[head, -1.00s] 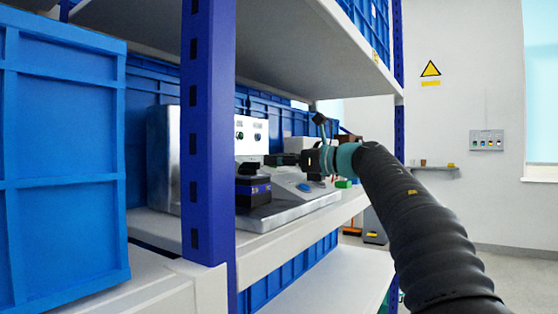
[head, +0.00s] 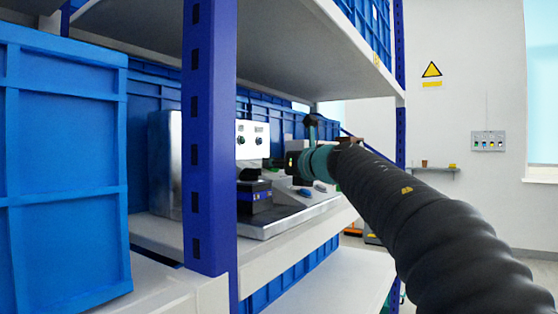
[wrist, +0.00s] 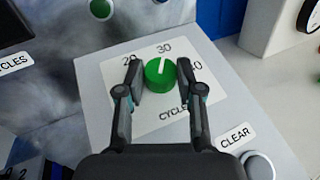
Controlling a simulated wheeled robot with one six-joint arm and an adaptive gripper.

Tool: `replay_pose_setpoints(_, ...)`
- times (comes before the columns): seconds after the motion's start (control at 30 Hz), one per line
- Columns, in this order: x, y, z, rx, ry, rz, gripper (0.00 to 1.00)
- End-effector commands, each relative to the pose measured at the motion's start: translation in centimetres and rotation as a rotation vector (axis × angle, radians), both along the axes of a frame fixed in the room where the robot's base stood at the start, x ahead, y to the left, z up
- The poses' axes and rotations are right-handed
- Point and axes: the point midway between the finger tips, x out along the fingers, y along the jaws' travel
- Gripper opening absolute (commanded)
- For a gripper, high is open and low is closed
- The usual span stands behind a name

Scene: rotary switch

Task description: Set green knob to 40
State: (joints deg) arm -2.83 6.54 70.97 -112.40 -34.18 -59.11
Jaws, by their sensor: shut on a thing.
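The green knob (wrist: 158,78) sits on a white dial label (wrist: 125,115) marked 20, 30 and a partly covered number ending in 0 on the right. The knob's white line points up, close to the 30. My gripper (wrist: 160,73) has one finger on each side of the knob and is shut on it. In the head view my gripper (head: 285,162) is at the metal device (head: 300,213) on the shelf; its fingertips and the green knob cannot be made out there.
In the wrist view a CLEAR label (wrist: 236,137) and a round button (wrist: 258,166) lie lower right. Another green control (wrist: 101,9) is at the top. In the head view a blue shelf post (head: 209,140) and a blue crate (head: 65,165) stand on the left.

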Motion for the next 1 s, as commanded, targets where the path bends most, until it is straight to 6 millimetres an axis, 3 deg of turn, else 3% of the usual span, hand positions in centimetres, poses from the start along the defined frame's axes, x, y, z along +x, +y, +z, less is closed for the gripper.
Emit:
replay_pose_setpoints(0.43,-0.17,0.33,0.07,0.032,0.048,-0.142,0.01)
replay_pose_setpoints(1.0,-0.15,0.37,0.02,0.041,0.063,-0.181,0.01)
